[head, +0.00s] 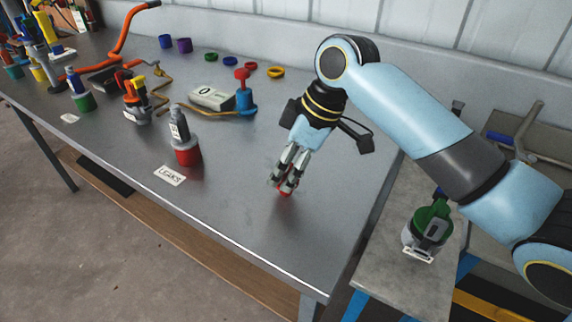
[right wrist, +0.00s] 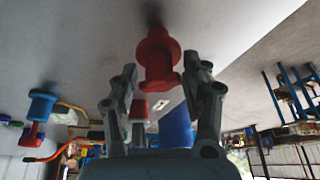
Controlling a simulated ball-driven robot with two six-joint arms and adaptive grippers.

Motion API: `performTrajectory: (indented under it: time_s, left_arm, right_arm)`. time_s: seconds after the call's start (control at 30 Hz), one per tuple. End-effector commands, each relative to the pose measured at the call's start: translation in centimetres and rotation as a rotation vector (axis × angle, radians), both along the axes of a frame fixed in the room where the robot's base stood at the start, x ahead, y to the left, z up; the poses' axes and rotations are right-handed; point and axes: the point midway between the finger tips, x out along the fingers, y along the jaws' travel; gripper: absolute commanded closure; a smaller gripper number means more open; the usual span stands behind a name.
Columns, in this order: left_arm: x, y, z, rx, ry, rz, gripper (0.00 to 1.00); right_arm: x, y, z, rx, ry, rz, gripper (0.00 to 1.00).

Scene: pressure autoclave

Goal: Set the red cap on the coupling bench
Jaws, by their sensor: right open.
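The red cap (right wrist: 158,60) shows in the right wrist view as a short flanged red piece between two grey fingers. In the head view only a bit of its red (head: 285,194) shows below the fingertips. It is at the surface of the large grey metal bench (head: 243,205), near the right front; I cannot tell if it rests fully there. My right gripper (head: 284,181) points down over it, open, with a finger on each side; it also shows in the right wrist view (right wrist: 162,92). My left gripper is not in view.
A grey-topped fitting with a red base (head: 187,153) stands by a "LEAKS" label (head: 170,175). A blue fitting with a red knob (head: 244,95), a white gauge box (head: 211,98) and coloured rings lie behind. A lower side bench (head: 395,275) holds a green-and-grey fitting (head: 428,228).

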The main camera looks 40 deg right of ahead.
Motion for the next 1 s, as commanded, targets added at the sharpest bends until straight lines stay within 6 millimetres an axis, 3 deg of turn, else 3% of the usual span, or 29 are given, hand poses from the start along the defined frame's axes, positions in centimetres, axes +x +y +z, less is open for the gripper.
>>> performTrajectory:
  time_s: [0.17, 0.6, 0.8, 1.0]
  left_arm:
    - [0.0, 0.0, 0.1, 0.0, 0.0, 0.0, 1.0]
    - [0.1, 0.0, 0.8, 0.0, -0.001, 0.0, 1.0]
    - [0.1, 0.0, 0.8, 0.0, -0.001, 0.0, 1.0]
    - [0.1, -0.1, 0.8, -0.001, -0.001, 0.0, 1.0]
  right_arm:
    - [-0.3, -0.5, 1.6, -0.003, -0.003, 0.001, 0.53]
    - [-2.7, -3.0, 10.0, -0.005, -0.004, 0.002, 0.53]
    - [-3.1, -3.3, 11.3, 0.0, -0.002, 0.001, 0.53]
    - [-3.1, -3.3, 11.4, 0.001, -0.001, 0.0, 0.53]
